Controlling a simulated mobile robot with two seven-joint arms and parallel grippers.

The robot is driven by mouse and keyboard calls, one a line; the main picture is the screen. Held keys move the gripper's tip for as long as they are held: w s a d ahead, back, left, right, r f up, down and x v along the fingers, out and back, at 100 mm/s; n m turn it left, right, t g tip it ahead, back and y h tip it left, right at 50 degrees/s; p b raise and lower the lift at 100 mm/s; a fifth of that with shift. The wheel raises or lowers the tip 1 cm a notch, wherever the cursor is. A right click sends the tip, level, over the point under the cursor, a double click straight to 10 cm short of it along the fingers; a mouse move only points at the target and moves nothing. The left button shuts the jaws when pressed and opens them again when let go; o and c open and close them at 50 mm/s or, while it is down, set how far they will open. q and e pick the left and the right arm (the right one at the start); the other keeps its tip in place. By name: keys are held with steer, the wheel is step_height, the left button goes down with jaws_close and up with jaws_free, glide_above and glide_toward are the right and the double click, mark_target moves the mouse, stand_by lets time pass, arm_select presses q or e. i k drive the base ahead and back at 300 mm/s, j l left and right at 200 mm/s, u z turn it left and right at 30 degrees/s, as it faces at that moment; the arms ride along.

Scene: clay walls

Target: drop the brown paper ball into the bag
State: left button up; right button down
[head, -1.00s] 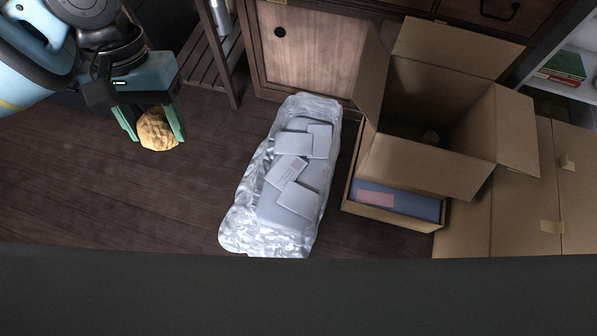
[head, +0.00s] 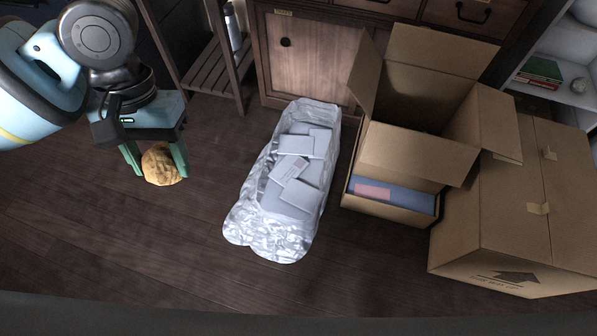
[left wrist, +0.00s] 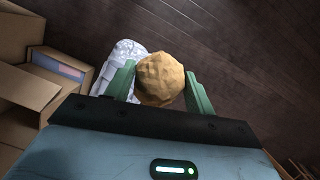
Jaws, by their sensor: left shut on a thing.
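The brown paper ball (head: 160,166) is a crumpled tan lump held between the green fingers of my left gripper (head: 153,160), at the left of the head view. In the left wrist view the ball (left wrist: 160,78) sits between both fingertips of the gripper (left wrist: 160,85). Part of the bag shows behind the ball in the left wrist view (left wrist: 125,52). My right gripper is not in view.
A closed carton (head: 515,220) is at far right. A wooden cabinet (head: 310,60) and slatted rack (head: 215,70) stand behind. The floor between gripper and bag is clear.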

mark_target(294, 165)
steer(key=z, duration=0.4)
steer(key=i+j+z, duration=0.1)
steer(key=j+z, duration=0.15)
steer(key=z, duration=0.2)
steer(key=j+z, duration=0.25)
steer(key=z, duration=0.25)
steer(key=j+z, duration=0.45)
steer(key=j, duration=0.75)
steer(key=k+j+z, duration=0.1)
steer(key=j, duration=0.35)
steer(key=k+j, duration=0.1)
steer(key=j, duration=0.4)
steer(key=j+z, duration=0.1)
steer(key=j, duration=0.35)
steer(key=k, duration=0.05)
